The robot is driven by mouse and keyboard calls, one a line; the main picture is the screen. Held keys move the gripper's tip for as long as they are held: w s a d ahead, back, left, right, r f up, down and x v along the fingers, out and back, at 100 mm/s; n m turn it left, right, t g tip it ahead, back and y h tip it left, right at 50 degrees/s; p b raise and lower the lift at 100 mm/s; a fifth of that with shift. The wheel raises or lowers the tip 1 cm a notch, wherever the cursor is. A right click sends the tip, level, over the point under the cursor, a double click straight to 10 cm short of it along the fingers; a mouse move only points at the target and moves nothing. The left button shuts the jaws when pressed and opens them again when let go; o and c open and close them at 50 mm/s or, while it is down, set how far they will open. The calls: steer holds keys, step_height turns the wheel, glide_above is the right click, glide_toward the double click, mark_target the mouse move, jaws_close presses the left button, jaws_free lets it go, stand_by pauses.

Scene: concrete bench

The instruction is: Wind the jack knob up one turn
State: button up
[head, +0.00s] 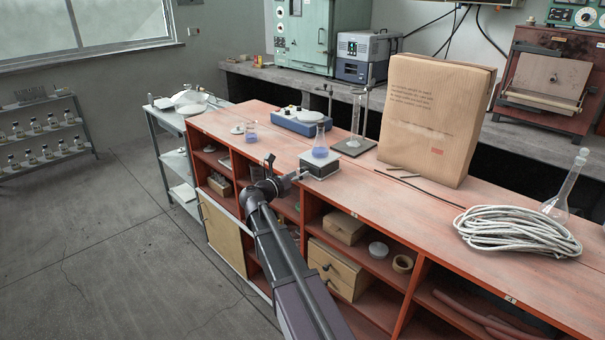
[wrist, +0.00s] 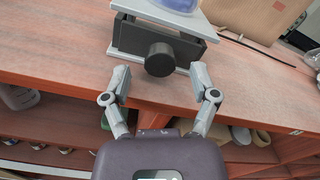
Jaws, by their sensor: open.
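The lab jack (head: 320,165) stands near the front edge of the red bench top, with a flask of blue liquid (head: 320,147) on its plate. In the wrist view the jack's dark body (wrist: 140,40) shows under its pale top plate (wrist: 190,19). Its round black knob (wrist: 160,59) faces my gripper. My gripper (wrist: 161,78) is open, one finger on each side of the knob and a little short of it, with nothing between them. In the head view my gripper (head: 283,180) is at the jack's left front, and the knob is hard to make out.
A large brown paper package (head: 435,118) stands behind right of the jack, and a coil of pale rope (head: 515,230) lies farther right. A blue-and-white device (head: 300,121) and a small beaker (head: 251,132) stand to the left. Open shelves lie below the bench's front edge.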

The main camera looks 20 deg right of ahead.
steer(key=shift+x, duration=0.95)
jaws_close()
